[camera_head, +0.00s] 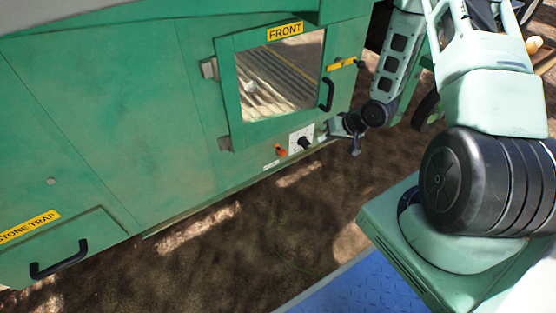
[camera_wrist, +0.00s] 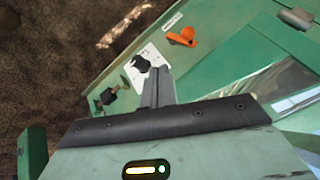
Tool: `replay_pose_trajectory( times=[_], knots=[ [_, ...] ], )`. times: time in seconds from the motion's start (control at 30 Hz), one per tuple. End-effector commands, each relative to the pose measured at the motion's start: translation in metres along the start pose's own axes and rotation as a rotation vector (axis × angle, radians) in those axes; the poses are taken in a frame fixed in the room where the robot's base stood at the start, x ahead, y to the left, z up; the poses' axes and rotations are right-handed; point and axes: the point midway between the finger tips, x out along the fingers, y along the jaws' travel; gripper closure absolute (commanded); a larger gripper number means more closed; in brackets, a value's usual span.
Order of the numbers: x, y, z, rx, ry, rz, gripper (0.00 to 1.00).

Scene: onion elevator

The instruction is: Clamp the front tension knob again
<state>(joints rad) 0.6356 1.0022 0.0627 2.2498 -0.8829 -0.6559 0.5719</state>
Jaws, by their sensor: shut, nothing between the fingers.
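A black knob (camera_head: 303,142) sits on a white dial plate (camera_head: 294,136) low on the green machine, below the window marked FRONT. Beside it on the left is an orange lever (camera_head: 281,151). In the wrist view the knob (camera_wrist: 141,64) shows just beyond my fingertips, and the orange lever (camera_wrist: 183,38) is up and to the right, tilted across the panel. My gripper (camera_wrist: 160,73) is shut and empty, its fingers together. In the head view my gripper (camera_head: 337,127) is just right of the plate. Whether the fingertips touch the knob cannot be told.
The FRONT door has a window (camera_head: 280,75), a black handle (camera_head: 327,95) and hinges on its left. Another dark fitting (camera_wrist: 108,97) is left of my fingers in the wrist view. A STONE TRAP hatch (camera_head: 60,245) is at lower left. Bare soil (camera_head: 230,240) lies below.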

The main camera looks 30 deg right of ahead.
Motion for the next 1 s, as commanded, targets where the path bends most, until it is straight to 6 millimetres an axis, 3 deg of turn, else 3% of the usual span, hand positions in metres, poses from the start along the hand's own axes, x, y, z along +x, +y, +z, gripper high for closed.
replay_pose_trajectory(
  times=[0.57, 1.0],
  knots=[
    [0.013, 0.007, 0.004, 0.011, 0.007, -0.008, 1.0],
    [0.099, 0.008, 0.006, 0.01, 0.006, -0.008, 1.0]
  ],
)
